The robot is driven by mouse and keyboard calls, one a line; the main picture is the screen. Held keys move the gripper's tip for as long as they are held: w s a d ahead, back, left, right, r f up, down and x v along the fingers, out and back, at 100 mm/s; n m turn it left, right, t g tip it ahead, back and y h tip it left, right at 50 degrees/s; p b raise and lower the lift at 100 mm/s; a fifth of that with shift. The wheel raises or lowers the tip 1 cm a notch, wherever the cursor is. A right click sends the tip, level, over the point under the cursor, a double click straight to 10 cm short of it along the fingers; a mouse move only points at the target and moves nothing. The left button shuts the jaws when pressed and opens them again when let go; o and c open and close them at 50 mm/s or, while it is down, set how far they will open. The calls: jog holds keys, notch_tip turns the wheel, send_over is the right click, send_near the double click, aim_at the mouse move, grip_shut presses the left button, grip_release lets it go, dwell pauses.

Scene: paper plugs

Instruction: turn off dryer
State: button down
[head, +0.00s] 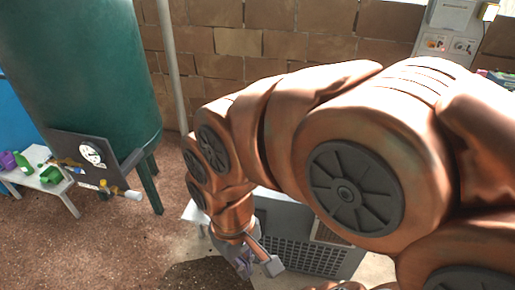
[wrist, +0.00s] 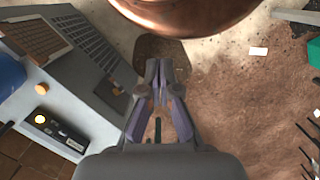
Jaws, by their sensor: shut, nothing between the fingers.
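A grey machine with a slotted grille (head: 300,232) stands low behind my arm in the head view, partly hidden by it. I cannot tell for sure that this is the dryer. My gripper (head: 258,262) hangs low in front of the machine in the head view. In the wrist view my gripper (wrist: 158,75) is shut and empty, over the ground to the right of the machine, apart from the control strip.
A green tank (head: 85,65) with a dark gauge panel (head: 92,155) stands left. A small white table (head: 45,180) holds green and purple items. A wall box (head: 445,42) with a red light hangs at upper right. Brown ground (head: 110,245) between is open.

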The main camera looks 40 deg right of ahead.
jog(key=w+d+r+m+b, duration=0.1)
jog(key=w+d+m+b, duration=0.1)
jog(key=w+d, duration=0.55)
jog(key=w+d+r+m+t+b, duration=0.15)
jog(key=w+d, duration=0.25)
jog(key=w, duration=0.7)
jog(key=w+d+m+b, duration=0.25)
jog(key=w+d, duration=0.35)
jog(key=w, duration=0.3)
jog(key=w+d+f+m+b, duration=0.1)
jog(key=w+d+f, duration=0.4)
jog(key=d, duration=0.8)
jog(key=w+d+f+m+h+b, duration=0.1)
jog(key=w+d+f+m, duration=0.3)
jog(key=d, duration=0.9)
jog(key=shift+w+d+f+t+b, duration=0.25)
jog(key=shift+w+f+t+b, duration=0.2)
jog(key=shift+w+b, duration=0.45)
jog(key=shift+w, duration=0.15)
